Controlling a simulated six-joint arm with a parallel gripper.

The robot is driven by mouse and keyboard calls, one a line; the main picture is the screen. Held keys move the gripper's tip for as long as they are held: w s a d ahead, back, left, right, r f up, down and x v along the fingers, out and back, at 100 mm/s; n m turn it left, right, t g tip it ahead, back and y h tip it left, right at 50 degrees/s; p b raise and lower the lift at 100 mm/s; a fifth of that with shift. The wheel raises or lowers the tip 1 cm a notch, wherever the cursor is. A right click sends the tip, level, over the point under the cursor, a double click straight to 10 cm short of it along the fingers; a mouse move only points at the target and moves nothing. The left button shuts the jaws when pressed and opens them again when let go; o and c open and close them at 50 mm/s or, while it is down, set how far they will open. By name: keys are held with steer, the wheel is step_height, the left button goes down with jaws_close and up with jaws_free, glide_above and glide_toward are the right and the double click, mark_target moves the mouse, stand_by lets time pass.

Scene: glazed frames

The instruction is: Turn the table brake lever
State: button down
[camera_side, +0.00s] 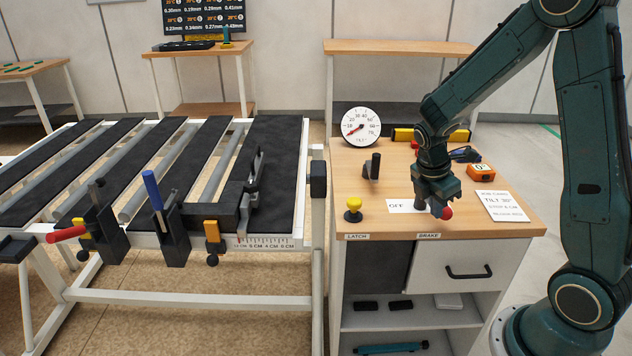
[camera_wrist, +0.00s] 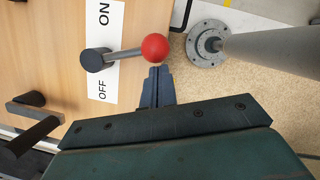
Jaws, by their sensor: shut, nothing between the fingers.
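The brake lever has a red ball (camera_side: 446,213) and stands near the worktop's front edge above the BRAKE label (camera_side: 428,236). In the wrist view its red ball (camera_wrist: 155,47) sits on a grey arm from a dark round pivot (camera_wrist: 92,61). The arm crosses the white strip (camera_wrist: 105,45) between the words OFF and ON and points right, out past the worktop edge. My gripper (camera_side: 440,203) is shut and empty at the ball. In the wrist view its fingertips (camera_wrist: 157,74) are just below the ball; I cannot tell whether they touch.
A yellow latch knob (camera_side: 353,209) and a black post (camera_side: 373,167) stand left of the lever. A note (camera_side: 502,206) lies right. A slatted table (camera_side: 273,160) with clamps is at left.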

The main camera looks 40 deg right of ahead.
steer(key=shift+s+d+n, duration=0.7)
steer(key=shift+s+d, duration=0.05)
steer(key=shift+d, duration=0.2)
steer(key=w+a+r, duration=0.1)
steer(key=a+r, duration=0.5)
steer(key=r, duration=0.4)
steer(key=shift+a+r, duration=0.2)
steer(key=shift+a, duration=0.2)
stand_by(0.3)
